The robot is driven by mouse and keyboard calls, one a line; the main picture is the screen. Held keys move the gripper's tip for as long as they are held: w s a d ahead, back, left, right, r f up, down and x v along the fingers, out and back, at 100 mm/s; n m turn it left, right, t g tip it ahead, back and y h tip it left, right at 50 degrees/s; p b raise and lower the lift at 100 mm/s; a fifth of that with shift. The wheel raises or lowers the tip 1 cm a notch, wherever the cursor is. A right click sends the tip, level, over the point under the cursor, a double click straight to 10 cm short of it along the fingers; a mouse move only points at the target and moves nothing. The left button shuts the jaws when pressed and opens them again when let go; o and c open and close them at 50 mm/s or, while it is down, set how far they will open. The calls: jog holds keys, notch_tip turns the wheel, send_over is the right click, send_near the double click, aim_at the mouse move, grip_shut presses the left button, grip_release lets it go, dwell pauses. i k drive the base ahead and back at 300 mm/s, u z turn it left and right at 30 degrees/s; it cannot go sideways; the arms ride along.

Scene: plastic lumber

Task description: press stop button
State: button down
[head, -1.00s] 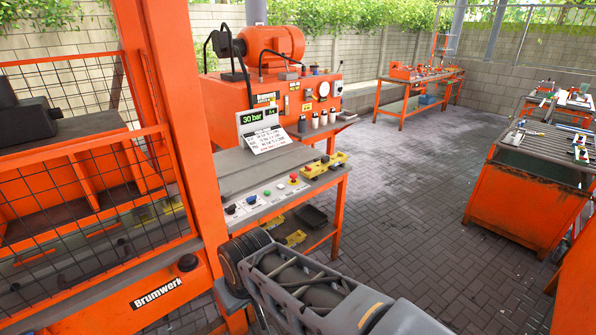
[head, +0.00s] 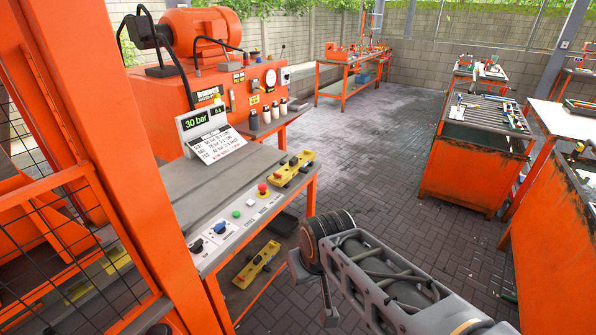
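The red stop button (head: 262,189) is a mushroom-shaped knob on a yellow base. It sits at the right end of a row of controls on the sloped front panel (head: 222,238) of the orange press table. A small green button (head: 236,214), a white button (head: 250,202) and blue-black knobs (head: 220,227) lie to its left on the same panel. My grey arm shows at the lower right, to the right of the panel and apart from it. Nothing touches the stop button.
A yellow two-hand control box (head: 293,168) lies just behind the stop button. A display reading 30 bar (head: 202,117) stands on the table (head: 180,185). The orange press frame (head: 140,150) rises at left. Orange workbenches (head: 470,168) stand right; the paved floor (head: 375,150) between is clear.

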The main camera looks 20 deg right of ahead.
aim_at(263, 187)
jog(key=z, duration=0.15)
jog(key=i, duration=1.15)
jog(key=u, duration=0.55)
